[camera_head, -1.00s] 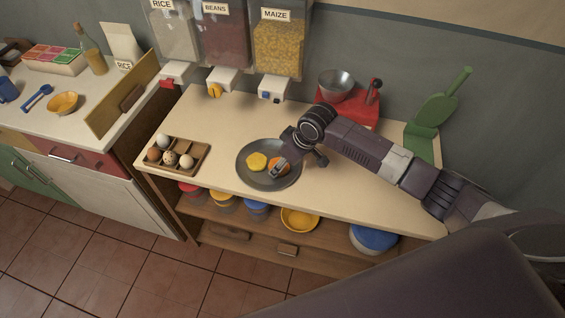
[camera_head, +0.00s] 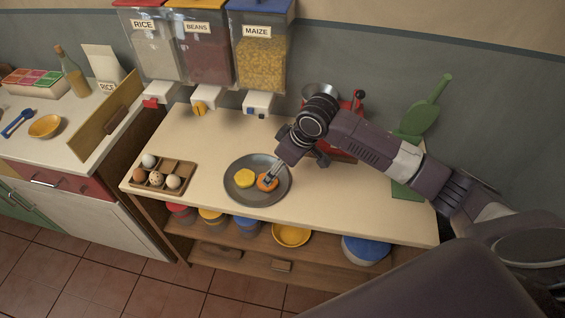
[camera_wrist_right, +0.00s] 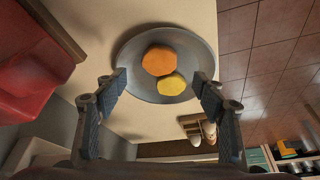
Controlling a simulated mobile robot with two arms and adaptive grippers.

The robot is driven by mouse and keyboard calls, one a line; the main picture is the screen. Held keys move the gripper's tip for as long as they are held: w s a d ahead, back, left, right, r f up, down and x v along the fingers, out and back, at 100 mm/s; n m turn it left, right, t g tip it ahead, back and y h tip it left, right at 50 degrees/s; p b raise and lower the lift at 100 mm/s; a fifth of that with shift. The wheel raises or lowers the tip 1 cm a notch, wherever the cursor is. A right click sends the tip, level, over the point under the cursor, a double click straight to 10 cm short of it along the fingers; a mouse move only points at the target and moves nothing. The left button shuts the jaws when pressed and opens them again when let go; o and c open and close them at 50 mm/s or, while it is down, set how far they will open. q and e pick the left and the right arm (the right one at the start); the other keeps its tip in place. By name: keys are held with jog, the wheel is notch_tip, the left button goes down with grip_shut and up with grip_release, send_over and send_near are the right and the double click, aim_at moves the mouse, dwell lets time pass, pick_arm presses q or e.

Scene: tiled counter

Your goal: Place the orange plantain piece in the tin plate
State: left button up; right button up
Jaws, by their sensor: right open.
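The dark round tin plate (camera_head: 250,200) lies on the counter, and its rim also shows in the right wrist view (camera_wrist_right: 129,60). The orange plantain piece (camera_head: 268,184) lies in it on the right, close beside a yellow piece (camera_head: 244,177). In the right wrist view the orange piece (camera_wrist_right: 161,60) and the yellow piece (camera_wrist_right: 171,84) look close or touching. My right gripper (camera_head: 270,178) is over the plate at the orange piece. Its fingers (camera_wrist_right: 160,76) are spread wide with nothing between them. My left gripper is out of view.
A wooden egg tray (camera_head: 158,177) stands left of the plate. Dispensers for rice, beans and maize (camera_head: 262,50) hang behind. A red device with a metal bowl (camera_head: 320,90) and a green board (camera_head: 418,120) stand at the back right. The counter's front right is clear.

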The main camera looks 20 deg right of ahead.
jog(key=shift+v, duration=2.2)
